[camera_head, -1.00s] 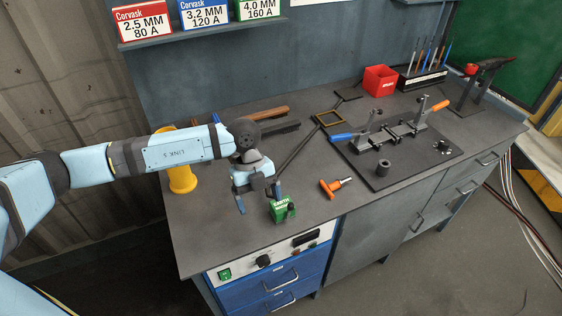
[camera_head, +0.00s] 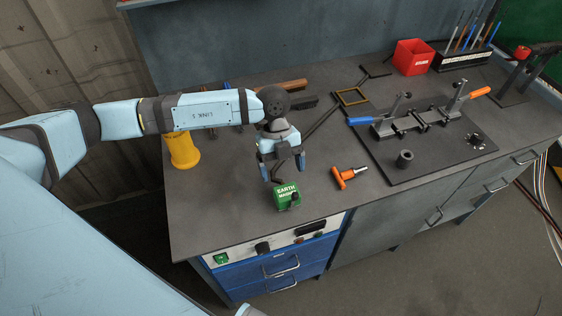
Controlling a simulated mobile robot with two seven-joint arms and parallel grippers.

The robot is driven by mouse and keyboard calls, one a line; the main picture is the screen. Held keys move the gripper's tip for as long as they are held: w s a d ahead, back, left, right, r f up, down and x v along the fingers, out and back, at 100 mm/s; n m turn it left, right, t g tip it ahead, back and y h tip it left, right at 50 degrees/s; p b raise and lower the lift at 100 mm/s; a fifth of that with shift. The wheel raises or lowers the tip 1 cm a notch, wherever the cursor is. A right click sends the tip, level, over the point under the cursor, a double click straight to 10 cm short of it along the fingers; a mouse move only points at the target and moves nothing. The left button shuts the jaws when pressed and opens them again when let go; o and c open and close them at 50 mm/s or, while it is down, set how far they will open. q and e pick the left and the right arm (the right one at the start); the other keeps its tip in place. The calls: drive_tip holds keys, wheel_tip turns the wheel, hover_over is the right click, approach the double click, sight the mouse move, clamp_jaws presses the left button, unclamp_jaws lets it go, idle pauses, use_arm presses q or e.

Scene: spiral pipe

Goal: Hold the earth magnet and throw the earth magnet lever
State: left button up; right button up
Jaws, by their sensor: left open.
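The earth magnet (camera_head: 284,198) is a small green block with white lettering, standing near the front edge of the workbench. A dark lever or knob (camera_head: 294,200) shows on its right front side. My left gripper (camera_head: 283,174) is open and points down just behind and above the earth magnet, with its fingers apart. Nothing shows between the fingers. Whether a fingertip touches the block cannot be told. My right gripper is not in view.
An orange-handled tool (camera_head: 347,177) lies right of the magnet. A dark fixture plate (camera_head: 440,150) with clamps and a short pipe piece (camera_head: 404,159) is farther right. A yellow cup-like object (camera_head: 183,150) stands left. Hammers lie behind the gripper.

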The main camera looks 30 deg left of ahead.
sight(285, 185)
use_arm(q)
drive_tip(key=shift+b+x, duration=0.95)
drive_tip(key=shift+x, duration=0.85)
drive_tip(key=shift+b+x, duration=0.55)
drive_tip(key=shift+x, duration=1.15)
drive_tip(key=shift+c, duration=0.4)
drive_tip(key=c, duration=0.9)
drive_tip(key=shift+o, duration=0.2)
